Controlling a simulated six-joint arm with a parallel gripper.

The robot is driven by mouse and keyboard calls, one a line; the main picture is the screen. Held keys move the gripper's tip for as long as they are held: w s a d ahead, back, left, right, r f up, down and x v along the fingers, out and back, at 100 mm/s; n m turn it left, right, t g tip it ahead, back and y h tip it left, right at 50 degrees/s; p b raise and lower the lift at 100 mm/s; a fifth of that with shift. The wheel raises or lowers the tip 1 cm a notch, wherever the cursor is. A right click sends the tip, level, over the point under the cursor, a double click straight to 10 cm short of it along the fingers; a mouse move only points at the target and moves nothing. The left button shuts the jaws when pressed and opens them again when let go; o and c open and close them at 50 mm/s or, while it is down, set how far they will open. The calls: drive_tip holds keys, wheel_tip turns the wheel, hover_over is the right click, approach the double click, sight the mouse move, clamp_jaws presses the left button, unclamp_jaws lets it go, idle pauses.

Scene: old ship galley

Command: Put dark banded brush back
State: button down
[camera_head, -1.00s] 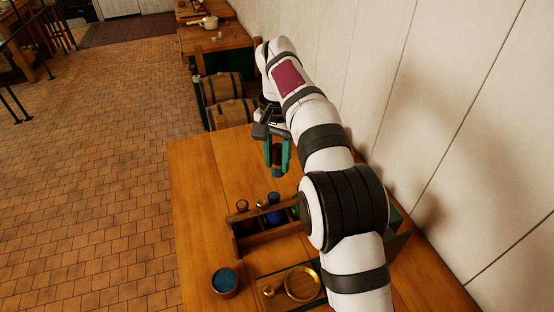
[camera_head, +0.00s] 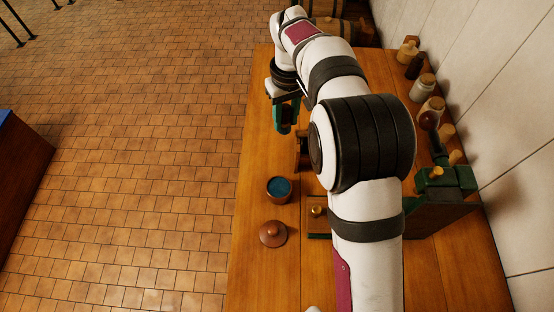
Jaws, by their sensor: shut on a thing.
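My gripper (camera_head: 286,116) has green fingers and hangs over the far left part of the wooden table. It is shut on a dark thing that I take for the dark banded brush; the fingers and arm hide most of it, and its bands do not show. A wooden rack (camera_head: 301,150) stands below and to the right of the gripper. My arm covers most of the rack, so its compartments and contents are hidden.
A cup with a blue inside (camera_head: 279,189) and a round brown lid-like piece (camera_head: 273,234) stand near the table's left edge. A brass knob (camera_head: 316,211) shows beside my arm. Jars (camera_head: 423,88) and a green-topped box (camera_head: 446,178) line the wall side.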

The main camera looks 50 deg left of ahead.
drive_tip(key=f+n, duration=0.1)
drive_tip(key=f, duration=0.3)
drive_tip(key=s+f+n, duration=0.1)
drive_tip(key=f, duration=0.3)
drive_tip(key=s+f, duration=0.1)
drive_tip(key=f, duration=0.4)
drive_tip(key=shift+s+a+n, duration=0.1)
drive_tip(key=shift+s+n, duration=0.15)
drive_tip(key=shift+n, duration=0.15)
drive_tip(key=c, duration=0.5)
unclamp_jaws()
drive_tip(key=shift+r, duration=0.1)
drive_tip(key=shift+c, duration=0.2)
